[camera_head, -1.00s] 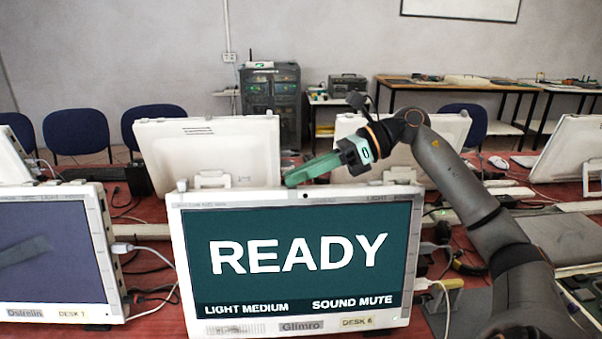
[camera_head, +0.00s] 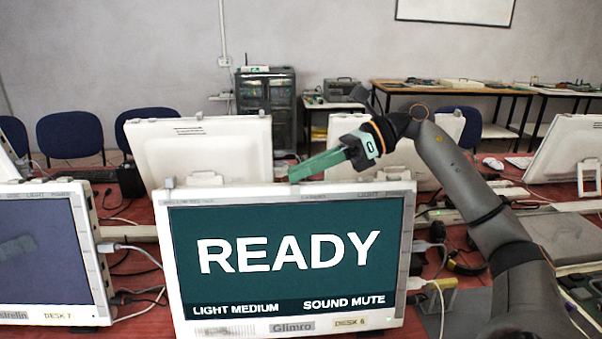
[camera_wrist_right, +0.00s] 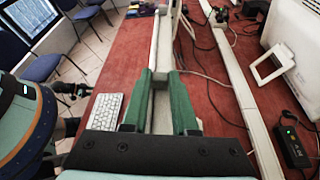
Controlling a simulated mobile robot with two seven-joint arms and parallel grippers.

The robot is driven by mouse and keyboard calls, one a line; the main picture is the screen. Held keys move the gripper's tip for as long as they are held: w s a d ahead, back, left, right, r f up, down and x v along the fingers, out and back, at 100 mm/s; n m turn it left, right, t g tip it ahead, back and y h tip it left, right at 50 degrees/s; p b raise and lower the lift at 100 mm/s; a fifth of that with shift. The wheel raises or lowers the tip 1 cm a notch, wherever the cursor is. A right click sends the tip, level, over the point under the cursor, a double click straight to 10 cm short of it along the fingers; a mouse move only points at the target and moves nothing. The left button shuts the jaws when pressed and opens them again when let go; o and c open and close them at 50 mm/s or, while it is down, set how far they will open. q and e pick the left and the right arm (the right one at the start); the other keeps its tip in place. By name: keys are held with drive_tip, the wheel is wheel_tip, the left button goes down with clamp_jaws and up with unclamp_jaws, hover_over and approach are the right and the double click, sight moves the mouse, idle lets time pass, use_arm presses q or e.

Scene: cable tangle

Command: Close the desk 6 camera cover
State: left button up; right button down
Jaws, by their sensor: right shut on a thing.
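The desk 6 monitor (camera_head: 384,322) faces me, with READY on its screen (camera_head: 290,252). Its white top edge carries a camera label. My right gripper (camera_head: 293,178) reaches from the right, behind the monitor, with its green fingertips at the middle of that edge. In the right wrist view the green fingers (camera_wrist_right: 160,78) are closed around a small grey block, the camera cover (camera_wrist_right: 160,80), on the monitor's top edge (camera_wrist_right: 172,30). No dark lens dot shows on the front bezel there. My left gripper is not in view.
The desk 7 monitor (camera_head: 92,225) stands at the left. White monitor backs (camera_head: 205,150) stand behind desk 6. Cables (camera_head: 140,290) lie on the red table between the monitors. A white keyboard (camera_wrist_right: 103,111) lies on the table in the wrist view.

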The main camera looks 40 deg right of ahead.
drive_tip(key=c, duration=0.7)
unclamp_jaws()
drive_tip(key=b+v, duration=0.1)
drive_tip(key=v, duration=1.1)
drive_tip(key=shift+s+d+r, duration=0.2)
drive_tip(key=shift+s+d, duration=0.05)
drive_tip(key=shift+f, duration=0.1)
